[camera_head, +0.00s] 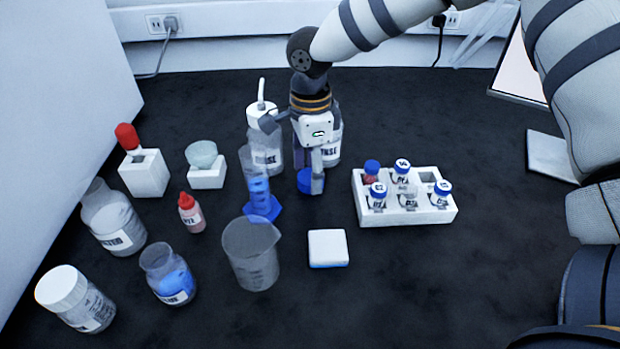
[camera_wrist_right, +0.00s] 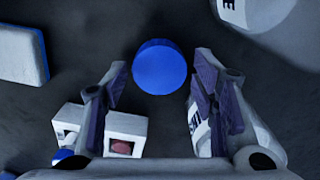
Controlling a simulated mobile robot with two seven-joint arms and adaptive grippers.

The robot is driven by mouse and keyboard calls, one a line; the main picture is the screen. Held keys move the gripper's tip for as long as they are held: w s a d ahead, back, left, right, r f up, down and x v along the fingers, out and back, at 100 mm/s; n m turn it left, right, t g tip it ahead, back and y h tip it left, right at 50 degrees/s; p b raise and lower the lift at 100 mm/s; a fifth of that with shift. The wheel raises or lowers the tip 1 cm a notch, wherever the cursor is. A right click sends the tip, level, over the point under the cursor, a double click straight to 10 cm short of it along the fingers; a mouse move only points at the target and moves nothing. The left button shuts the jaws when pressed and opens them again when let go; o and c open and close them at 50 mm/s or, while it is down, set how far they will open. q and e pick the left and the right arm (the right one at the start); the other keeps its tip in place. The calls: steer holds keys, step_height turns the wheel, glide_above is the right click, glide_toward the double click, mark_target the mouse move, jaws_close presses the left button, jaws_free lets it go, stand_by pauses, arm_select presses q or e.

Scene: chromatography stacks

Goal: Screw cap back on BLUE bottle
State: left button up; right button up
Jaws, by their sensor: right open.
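The blue bottle (camera_head: 170,275) stands uncapped at the front left, a clear bottle with blue contents. A round blue cap (camera_head: 304,181) lies on the dark bench at my right gripper (camera_head: 314,182). In the right wrist view, the blue cap (camera_wrist_right: 163,67) lies between and slightly beyond the two open fingertips of the right gripper (camera_wrist_right: 160,84), with gaps on both sides. That gripper is open, points down and holds nothing. In the head view its finger partly covers the cap. My left gripper is not in view.
A blue graduated cylinder (camera_head: 259,195) and wash bottles stand close left of and behind the right gripper. A beaker (camera_head: 251,262) and a white block (camera_head: 328,247) are in front. A vial rack (camera_head: 425,210) is at the right. The front right bench is clear.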

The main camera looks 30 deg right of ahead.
steer(key=shift+f, duration=0.4)
steer(key=c, duration=0.7)
steer(key=shift+r, duration=0.1)
